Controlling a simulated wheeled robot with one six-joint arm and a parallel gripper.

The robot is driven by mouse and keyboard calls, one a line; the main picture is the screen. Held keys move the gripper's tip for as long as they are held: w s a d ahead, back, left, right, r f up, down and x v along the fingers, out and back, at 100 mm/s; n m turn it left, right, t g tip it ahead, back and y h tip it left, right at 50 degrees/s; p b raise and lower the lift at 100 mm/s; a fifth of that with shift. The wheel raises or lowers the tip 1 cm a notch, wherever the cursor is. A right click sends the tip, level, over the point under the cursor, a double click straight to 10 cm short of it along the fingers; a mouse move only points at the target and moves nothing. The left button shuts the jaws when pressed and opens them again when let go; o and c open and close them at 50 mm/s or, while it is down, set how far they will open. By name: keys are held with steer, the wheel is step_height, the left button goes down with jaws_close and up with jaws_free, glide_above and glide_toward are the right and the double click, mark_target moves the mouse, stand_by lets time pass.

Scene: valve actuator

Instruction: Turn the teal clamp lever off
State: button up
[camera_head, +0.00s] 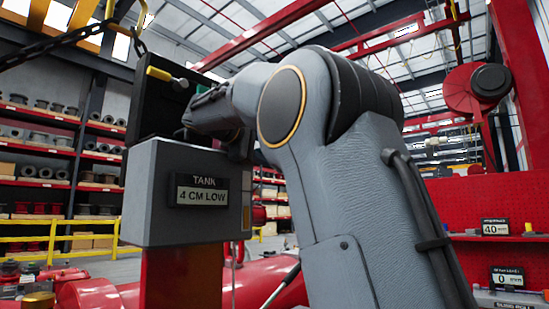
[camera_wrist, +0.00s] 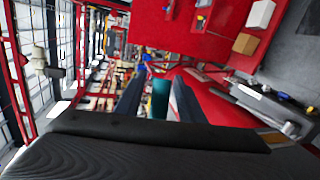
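A teal piece, likely the clamp lever (camera_wrist: 160,98), stands between the two dark fingers of my gripper (camera_wrist: 158,92) in the wrist view. A narrow gap shows on its left side, and its right edge comes close to the right finger. I cannot tell whether it touches that finger. In the head view, a small bit of teal (camera_head: 201,89) shows at the far end of my arm, beside a dark panel. My arm hides most of the lever and the fingers there.
A grey box (camera_head: 150,200) with a sign reading "TANK 4 CM LOW" (camera_head: 202,190) stands left of my arm. A yellow-tipped handle (camera_head: 160,74) sticks out above it. Red pipework (camera_head: 262,282) lies below. A red panel (camera_head: 500,200) stands at right.

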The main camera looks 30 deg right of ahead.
steer(key=b+v, duration=0.1)
steer(key=v, duration=0.6)
steer(key=shift+a, duration=0.2)
